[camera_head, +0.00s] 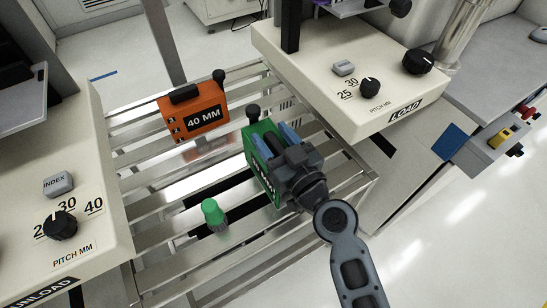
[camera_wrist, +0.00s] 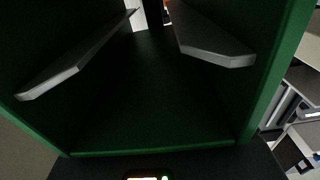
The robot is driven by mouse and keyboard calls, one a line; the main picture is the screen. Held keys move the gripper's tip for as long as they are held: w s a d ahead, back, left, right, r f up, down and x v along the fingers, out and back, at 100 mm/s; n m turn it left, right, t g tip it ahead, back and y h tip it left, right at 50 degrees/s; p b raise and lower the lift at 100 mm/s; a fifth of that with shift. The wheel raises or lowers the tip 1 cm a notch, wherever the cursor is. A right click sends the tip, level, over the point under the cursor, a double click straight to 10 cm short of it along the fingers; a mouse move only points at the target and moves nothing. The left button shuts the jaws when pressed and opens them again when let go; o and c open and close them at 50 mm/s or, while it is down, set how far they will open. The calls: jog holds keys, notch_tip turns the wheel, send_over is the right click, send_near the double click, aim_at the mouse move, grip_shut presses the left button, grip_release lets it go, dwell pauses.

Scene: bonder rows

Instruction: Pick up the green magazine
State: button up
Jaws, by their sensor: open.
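The green magazine (camera_head: 258,162) stands upright on the slatted metal rack, with a black knob at its top left and partly hidden lettering on its face. My gripper (camera_head: 276,141) is open over it, its two blue fingers apart at the magazine's upper part. I cannot tell whether the fingers touch it. My wrist hides much of the magazine's right side. In the wrist view, green walls and a dark green surface (camera_wrist: 150,110) fill most of the picture, with two grey slanted pieces apart at left and right.
An orange magazine (camera_head: 194,112) marked 40 MM stands behind on the rack (camera_head: 165,221). A small green knob-like piece (camera_head: 212,212) is in front. The cream LOAD unit (camera_head: 330,85) is at right and the UNLOAD unit (camera_head: 50,150) at left. Bare slats lie between.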

jog(key=shift+w+a, duration=0.1)
grip_shut()
dwell(0.5)
dwell(0.9)
